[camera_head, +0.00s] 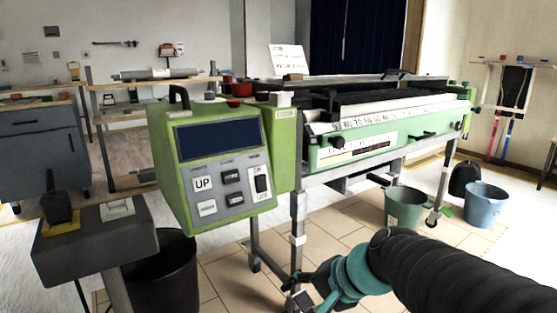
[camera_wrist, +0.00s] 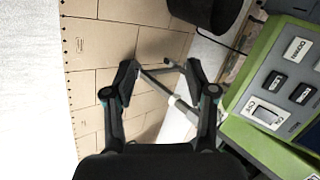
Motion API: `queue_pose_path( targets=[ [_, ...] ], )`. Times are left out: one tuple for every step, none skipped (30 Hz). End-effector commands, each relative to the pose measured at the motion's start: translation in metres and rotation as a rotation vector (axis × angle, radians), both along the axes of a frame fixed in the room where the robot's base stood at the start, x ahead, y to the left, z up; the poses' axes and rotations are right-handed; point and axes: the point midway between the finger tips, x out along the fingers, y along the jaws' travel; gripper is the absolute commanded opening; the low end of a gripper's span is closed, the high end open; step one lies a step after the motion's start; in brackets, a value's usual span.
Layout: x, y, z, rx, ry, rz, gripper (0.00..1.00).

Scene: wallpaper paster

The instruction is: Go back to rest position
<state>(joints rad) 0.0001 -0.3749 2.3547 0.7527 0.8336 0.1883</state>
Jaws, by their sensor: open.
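My gripper (camera_wrist: 160,75) shows in the wrist view with its two fingers spread apart and nothing between them. Beyond the fingers are floor tiles and grey metal legs. In the head view my arm comes in from the lower right, and my gripper (camera_head: 305,290) is low in front of the machine's legs, partly cut off by the frame's bottom edge. The green wallpaper paster (camera_head: 385,143) stands behind it, with its control box (camera_head: 215,160) at the left. The control box also shows at the right of the wrist view (camera_wrist: 262,92), beside my gripper and apart from it.
A grey pedestal (camera_head: 95,243) with a dark object on top stands at the lower left, beside a black bin (camera_head: 160,272). A green bucket (camera_head: 404,207) and a blue bucket (camera_head: 485,203) stand on the floor at the right. A grey cabinet (camera_head: 40,150) is at the far left.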

Motion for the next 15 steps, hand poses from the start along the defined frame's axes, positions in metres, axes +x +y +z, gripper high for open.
queue_pose_path(
  targets=[
    [-0.013,-0.01,0.004,-0.092,-0.025,0.066,0.56],
    [-0.021,-0.017,0.003,-0.148,-0.036,0.108,0.56],
    [-0.031,-0.026,0.002,-0.224,-0.05,0.162,0.56],
    [-0.038,-0.034,0.003,-0.279,-0.059,0.199,0.56],
    [-0.045,-0.041,0.003,-0.334,-0.069,0.236,0.56],
    [-0.053,-0.051,0.005,-0.404,-0.081,0.28,0.56],
    [-0.059,-0.059,0.006,-0.455,-0.087,0.312,0.56],
    [-0.065,-0.067,0.009,-0.503,-0.094,0.34,0.56],
    [-0.072,-0.077,0.012,-0.565,-0.102,0.374,0.56],
    [-0.077,-0.084,0.016,-0.609,-0.107,0.394,0.56],
    [-0.082,-0.091,0.021,-0.649,-0.114,0.41,0.56],
    [-0.088,-0.099,0.027,-0.7,-0.121,0.426,0.56],
    [-0.092,-0.105,0.032,-0.731,-0.127,0.432,0.56],
    [-0.095,-0.108,0.037,-0.754,-0.136,0.435,0.56],
    [-0.099,-0.112,0.043,-0.776,-0.146,0.436,0.56]
  ],
)
